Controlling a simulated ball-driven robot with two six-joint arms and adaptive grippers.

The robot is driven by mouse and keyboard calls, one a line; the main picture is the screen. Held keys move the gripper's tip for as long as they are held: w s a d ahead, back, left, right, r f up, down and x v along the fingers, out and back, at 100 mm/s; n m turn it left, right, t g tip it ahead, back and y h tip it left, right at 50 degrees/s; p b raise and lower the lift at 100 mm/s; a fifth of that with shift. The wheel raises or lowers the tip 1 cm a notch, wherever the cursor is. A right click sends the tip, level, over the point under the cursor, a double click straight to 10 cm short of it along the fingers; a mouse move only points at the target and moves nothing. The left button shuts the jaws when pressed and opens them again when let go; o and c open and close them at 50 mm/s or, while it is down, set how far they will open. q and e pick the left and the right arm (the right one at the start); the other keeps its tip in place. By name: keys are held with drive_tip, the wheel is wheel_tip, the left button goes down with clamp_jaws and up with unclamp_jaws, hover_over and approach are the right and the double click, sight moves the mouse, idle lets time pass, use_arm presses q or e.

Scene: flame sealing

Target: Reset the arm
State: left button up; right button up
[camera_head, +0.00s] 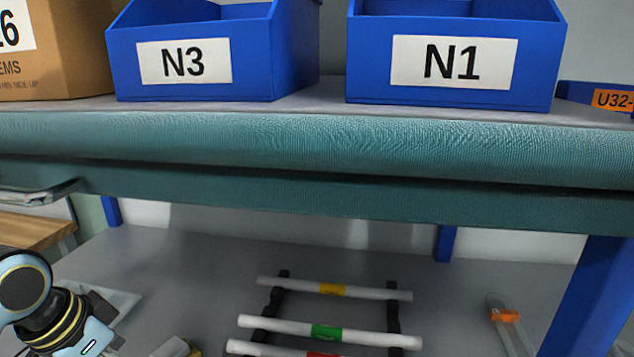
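Part of my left arm (62,312) shows at the lower left, white and black with light blue and yellow rings. Its gripper fingers are not in the picture. My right arm and gripper are not in view. On the grey lower surface, several white tubes lie across a black rack (393,318). One tube has a yellow band (333,289), one a green band (326,331), and one a red band (322,354) cut by the bottom edge.
An upper shelf with a teal padded front edge (320,140) crosses the view. It holds blue bins N3 (243,60) and N1 (370,60) and a cardboard box (75,45). A blue post (590,300) stands right. A clear tube-like item with orange (504,316) lies nearby.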

use_arm(q)
drive_tip(key=s+d+r+n+y, duration=0.1)
drive_tip(key=s+d+r+n, duration=0.1)
drive_tip(key=s, duration=0.6)
drive_tip(key=s+d+r+n+y, duration=0.1)
drive_tip(key=s+r+n, duration=0.1)
drive_tip(key=s, duration=0.7)
wheel_tip(320, 180, down, 38)
drive_tip(key=s+a+g+b, duration=0.2)
drive_tip(key=a+b, duration=0.1)
drive_tip(key=b, duration=0.7)
drive_tip(key=s+f+b, duration=0.7)
drive_tip(key=s+f, duration=1.1)
drive_tip(key=f, duration=0.4)
drive_tip(key=shift+a+g, duration=0.35)
drive_tip(key=shift+g, duration=0.05)
drive_tip(key=shift+f, duration=0.1)
